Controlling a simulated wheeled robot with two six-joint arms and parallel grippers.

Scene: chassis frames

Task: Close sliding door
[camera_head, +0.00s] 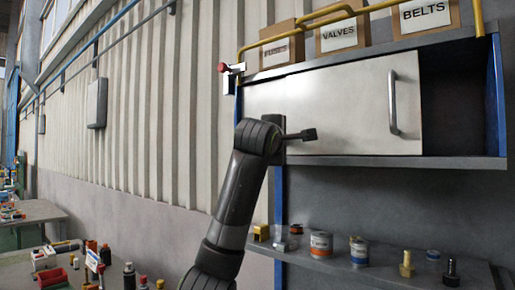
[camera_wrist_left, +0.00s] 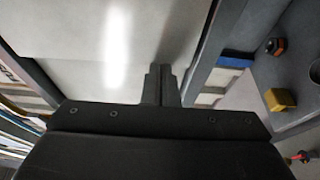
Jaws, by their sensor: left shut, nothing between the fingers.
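The sliding door (camera_head: 350,95) is a pale panel in a wall cabinet. It covers the left and middle of the opening, and a dark gap (camera_head: 455,95) stands open at its right. Its vertical metal handle (camera_head: 393,103) is near its right edge. My left gripper (camera_head: 309,135) is shut and empty in front of the door's lower left part, to the left of the handle. I cannot tell whether it touches the panel. In the left wrist view the shut fingers (camera_wrist_left: 160,84) show against the pale door (camera_wrist_left: 110,40). My right gripper is not in view.
Boxes marked FUSES (camera_head: 283,47), VALVES (camera_head: 343,35) and BELTS (camera_head: 425,15) stand on top behind a yellow rail (camera_head: 350,11). Below, a shelf (camera_head: 395,270) holds cans and small metal parts. A cluttered bench (camera_head: 35,212) is at the left.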

